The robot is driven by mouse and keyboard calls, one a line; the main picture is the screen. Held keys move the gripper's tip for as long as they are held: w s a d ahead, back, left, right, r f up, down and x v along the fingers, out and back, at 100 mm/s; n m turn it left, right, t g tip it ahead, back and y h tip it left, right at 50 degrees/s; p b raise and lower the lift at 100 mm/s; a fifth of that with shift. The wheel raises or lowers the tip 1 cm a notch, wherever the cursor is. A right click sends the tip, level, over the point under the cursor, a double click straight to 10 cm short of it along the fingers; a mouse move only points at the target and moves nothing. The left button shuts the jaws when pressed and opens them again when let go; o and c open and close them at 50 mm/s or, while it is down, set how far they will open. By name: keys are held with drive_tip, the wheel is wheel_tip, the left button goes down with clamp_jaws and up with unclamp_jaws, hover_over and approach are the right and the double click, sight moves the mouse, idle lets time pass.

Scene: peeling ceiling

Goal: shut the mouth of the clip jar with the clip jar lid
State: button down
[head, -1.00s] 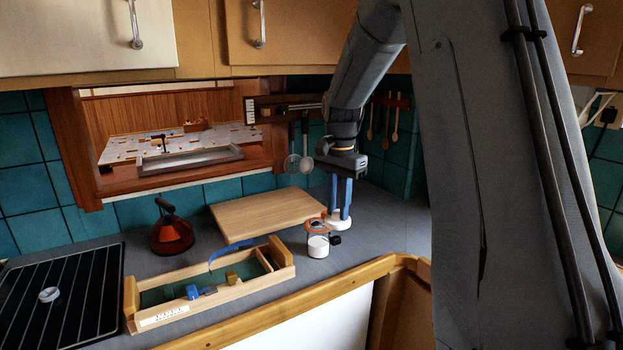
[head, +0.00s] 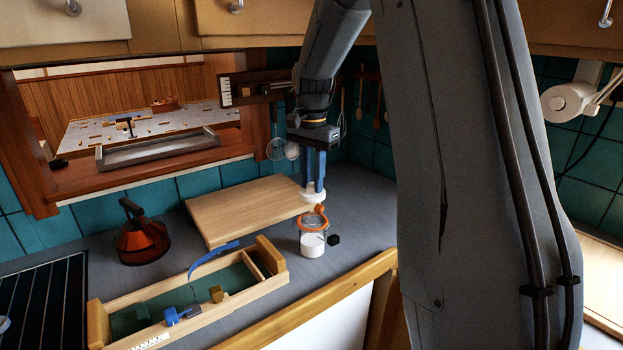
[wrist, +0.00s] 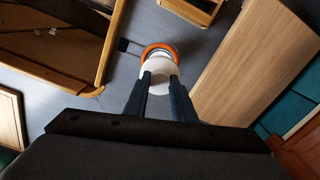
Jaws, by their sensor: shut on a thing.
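The clip jar (head: 312,243) stands upright on the grey counter, clear-walled with white contents and an orange ring around its mouth. In the wrist view the orange ring (wrist: 161,48) shows just beyond the lid, which hides much of the jar. The clip jar lid (head: 312,196) is a white disc. My gripper (head: 313,187), with blue fingers, points down and is shut on the lid, which appears above and slightly behind the jar, apart from it. In the wrist view the lid (wrist: 157,78) sits between the fingertips.
A small black block (head: 333,239) is right beside the jar. A wooden board (head: 245,208) lies behind left. A wooden tray (head: 272,283) with tools is at front left, and a red-brown kettle (head: 140,238) is further left. The counter's wooden edge (head: 345,293) runs in front.

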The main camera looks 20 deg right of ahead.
drive_tip(key=b, duration=0.2)
hover_over(312, 218)
drive_tip(key=shift+s+f, duration=0.15)
drive_tip(key=shift+f, duration=2.7)
drive_tip(key=shift+f+b, duration=0.3)
drive_tip(key=shift+f, duration=0.55)
drive_tip(key=shift+f, duration=0.35)
drive_tip(key=c, duration=1.4)
unclamp_jaws()
drive_tip(key=shift+r, duration=0.1)
wheel_tip(312, 218, up, 7)
drive_tip(key=b, duration=0.2)
drive_tip(key=shift+r+b, duration=0.15)
drive_tip(key=shift+b, duration=0.15)
wheel_tip(312, 218, up, 4)
drive_tip(key=p, duration=0.3)
drive_tip(key=shift+r+p, duration=0.2)
drive_tip(key=shift+p, duration=0.1)
